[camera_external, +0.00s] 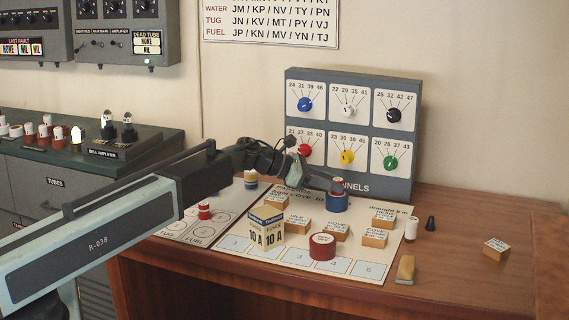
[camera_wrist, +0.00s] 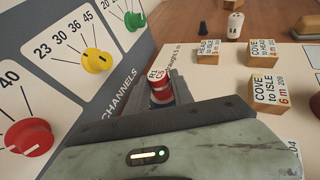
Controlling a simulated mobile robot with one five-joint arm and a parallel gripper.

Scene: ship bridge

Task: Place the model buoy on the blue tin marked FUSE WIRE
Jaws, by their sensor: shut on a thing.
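A small piece with a red-and-white labelled top, which looks like the model buoy (camera_external: 338,185), is held in my gripper (camera_external: 325,183). In the wrist view the buoy (camera_wrist: 159,84) stands between the shut jaws (camera_wrist: 160,103), its lower part hidden by them. The tin's marking is not readable. I cannot tell whether the buoy touches the tin's top.
The grey channel panel (camera_external: 349,125) with coloured knobs stands close behind my gripper. The desk's right side is mostly clear.

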